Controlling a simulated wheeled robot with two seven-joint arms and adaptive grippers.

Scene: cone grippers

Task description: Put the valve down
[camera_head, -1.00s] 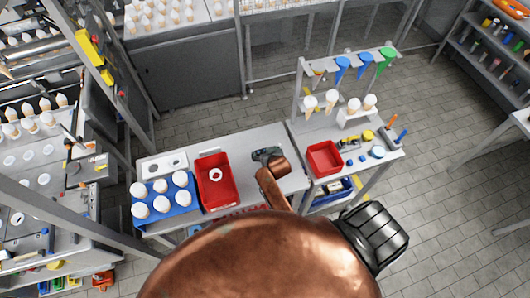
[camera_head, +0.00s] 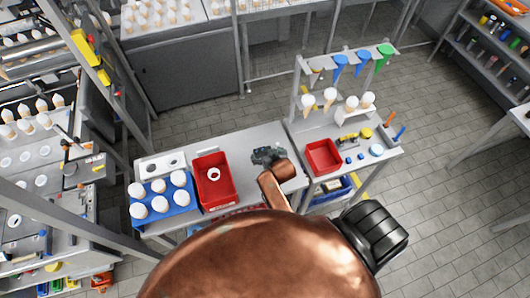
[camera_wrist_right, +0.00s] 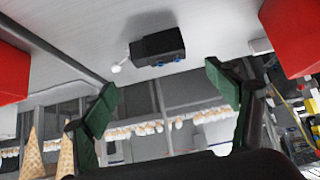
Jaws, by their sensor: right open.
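The valve (camera_wrist_right: 158,46) is a dark block with blue ports and a small white knob at its left side, seen in the right wrist view. It appears to rest on the pale table top (camera_wrist_right: 215,28), beyond my fingertips. My right gripper (camera_wrist_right: 160,78) is open, its green-padded fingers wide apart with nothing between them. In the head view the right gripper (camera_head: 267,156) is over the table, right of the red tray (camera_head: 228,192); the valve cannot be told apart from it there. My left gripper is not in view.
A smaller red tray (camera_head: 323,157) and a cone stand (camera_head: 357,109) are on the right-hand table. Red walls flank the wrist view. Some bare table surrounds the valve.

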